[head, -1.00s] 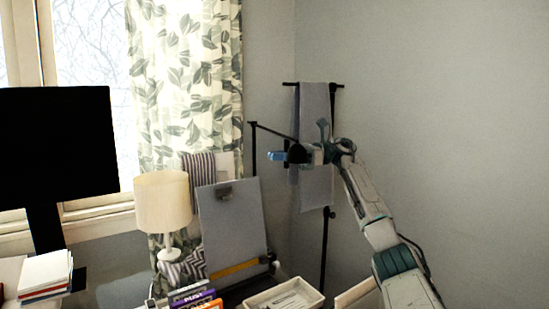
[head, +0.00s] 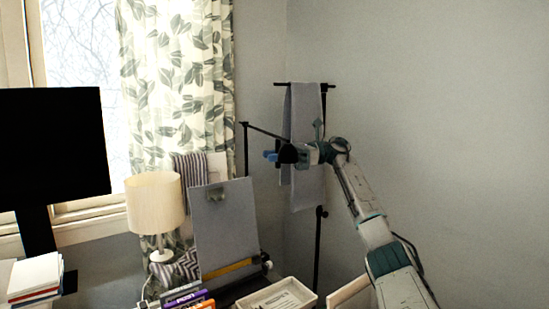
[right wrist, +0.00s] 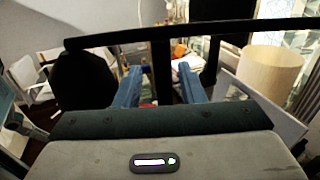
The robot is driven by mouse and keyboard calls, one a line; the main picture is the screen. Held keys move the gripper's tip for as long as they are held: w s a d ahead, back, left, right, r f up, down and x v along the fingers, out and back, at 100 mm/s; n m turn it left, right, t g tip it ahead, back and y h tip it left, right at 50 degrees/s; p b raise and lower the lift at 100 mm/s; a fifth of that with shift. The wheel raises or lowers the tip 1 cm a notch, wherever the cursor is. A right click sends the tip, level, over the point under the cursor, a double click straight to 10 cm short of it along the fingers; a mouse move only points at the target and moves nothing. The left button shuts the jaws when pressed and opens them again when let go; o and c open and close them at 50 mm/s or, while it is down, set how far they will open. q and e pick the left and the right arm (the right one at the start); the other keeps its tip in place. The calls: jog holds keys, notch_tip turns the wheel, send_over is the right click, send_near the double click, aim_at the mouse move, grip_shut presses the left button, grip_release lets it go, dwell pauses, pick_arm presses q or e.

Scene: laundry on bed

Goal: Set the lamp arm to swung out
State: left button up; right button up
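The lamp arm (head: 264,131) is a thin black bar running from the top of a black post (head: 246,150) to a dark lamp head (head: 287,154). In the right wrist view the lamp arm (right wrist: 230,32) crosses the top, with the dark head (right wrist: 85,80) hanging at left. My right gripper (head: 270,156) is at the lamp head, its blue fingertips showing just left of it. In the right wrist view my right gripper (right wrist: 160,84) has its fingers apart, below the bar and right of the head. I cannot tell whether it touches the lamp. My left gripper is out of view.
A black stand with a grey towel (head: 307,185) is behind my right arm. A table lamp (head: 155,203), a clipboard (head: 226,228), a white tray (head: 309,295) and boxes stand below. A dark monitor (head: 50,145) is at left. The right wall is bare.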

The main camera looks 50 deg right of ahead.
jog(key=v, duration=1)
jog(key=shift+s+d, duration=0.15)
jog(key=shift+s, duration=0.05)
jog(key=shift+f, duration=0.1)
jog(key=shift+f, duration=0.1)
